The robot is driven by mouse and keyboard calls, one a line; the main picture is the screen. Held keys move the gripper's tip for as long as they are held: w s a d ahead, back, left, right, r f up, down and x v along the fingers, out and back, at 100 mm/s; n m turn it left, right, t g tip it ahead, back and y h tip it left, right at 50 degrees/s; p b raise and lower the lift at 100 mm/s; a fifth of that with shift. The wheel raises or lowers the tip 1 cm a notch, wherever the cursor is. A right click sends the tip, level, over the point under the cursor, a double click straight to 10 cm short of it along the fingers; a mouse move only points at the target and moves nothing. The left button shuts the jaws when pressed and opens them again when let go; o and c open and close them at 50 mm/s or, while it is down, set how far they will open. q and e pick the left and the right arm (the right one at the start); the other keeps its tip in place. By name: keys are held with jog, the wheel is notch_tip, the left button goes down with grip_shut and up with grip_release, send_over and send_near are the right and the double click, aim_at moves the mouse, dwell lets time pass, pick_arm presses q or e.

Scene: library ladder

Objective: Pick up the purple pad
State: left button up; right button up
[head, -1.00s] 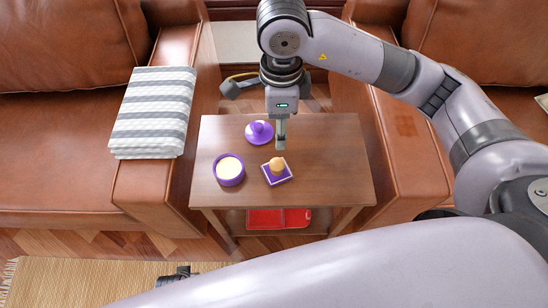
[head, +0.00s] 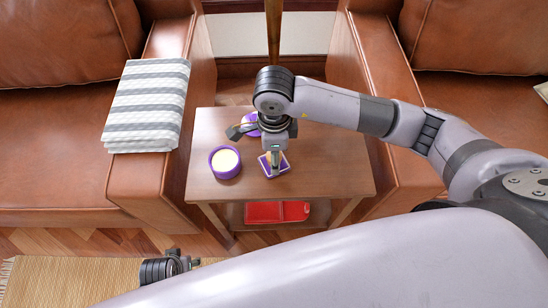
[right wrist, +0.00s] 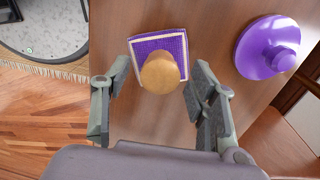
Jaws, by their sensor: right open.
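The purple pad (right wrist: 148,43) is a small square with a pale rim and a round wooden knob (right wrist: 160,74) on top. It lies on the small wooden table. In the head view the pad (head: 284,168) is partly hidden by my right gripper (head: 275,171), which points down over it. In the right wrist view my right gripper (right wrist: 158,78) is open, with one finger on each side of the knob. I cannot tell whether the fingers touch the pad. A dark part at the lower left, likely my left gripper (head: 170,266), is low over the mat; its fingers are unclear.
A purple tub with a cream top (head: 225,162) stands left of the pad on the table (head: 330,172). A purple knobbed lid (right wrist: 268,48) lies behind, partly hidden in the head view. Leather armchairs flank the table. A red item (head: 277,212) is on the lower shelf.

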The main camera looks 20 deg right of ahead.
jog(key=shift+f, duration=0.35)
pick_arm(q)
jog(key=shift+r, duration=0.15)
pick_arm(e)
jog(key=shift+c, duration=0.3)
jog(key=c, duration=1.2)
jog(key=shift+r, duration=0.4)
pick_arm(q)
jog(key=f, duration=0.1)
jog(key=s+f+p, duration=0.1)
jog(key=f, duration=0.1)
jog(key=s+f, duration=0.1)
jog(key=shift+a+f, duration=0.15)
jog(key=shift+f, duration=0.2)
pick_arm(e)
notch_tip(320, 180, up, 9)
jog(key=shift+r, duration=0.2)
